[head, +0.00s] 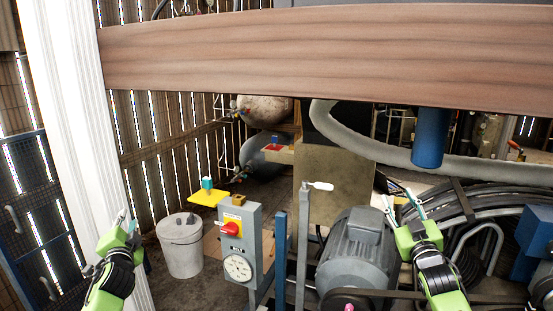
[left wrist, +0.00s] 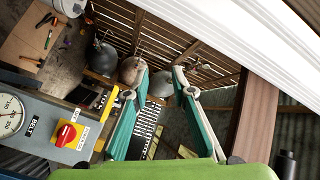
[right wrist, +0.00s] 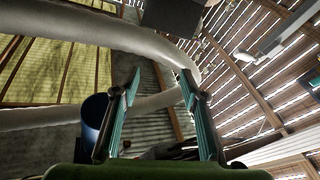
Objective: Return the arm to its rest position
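My left gripper (head: 128,225) is at the lower left of the head view, in front of the white post and left of the grey bucket. Its two fingers stand apart with nothing between them in the left wrist view (left wrist: 155,105). My right gripper (head: 403,207) is at the lower right of the head view, near the grey motor (head: 358,250) and the black hoses. Its fingers are also apart and empty in the right wrist view (right wrist: 160,100). Both arms are bent upward, with the grippers raised.
A control box (head: 238,240) with a red switch and a gauge stands in the middle. A grey bucket (head: 180,245) stands left of it. A wooden beam (head: 320,55) crosses overhead and a white post (head: 75,120) rises at the left. A blue cylinder (head: 431,138) hangs at the right.

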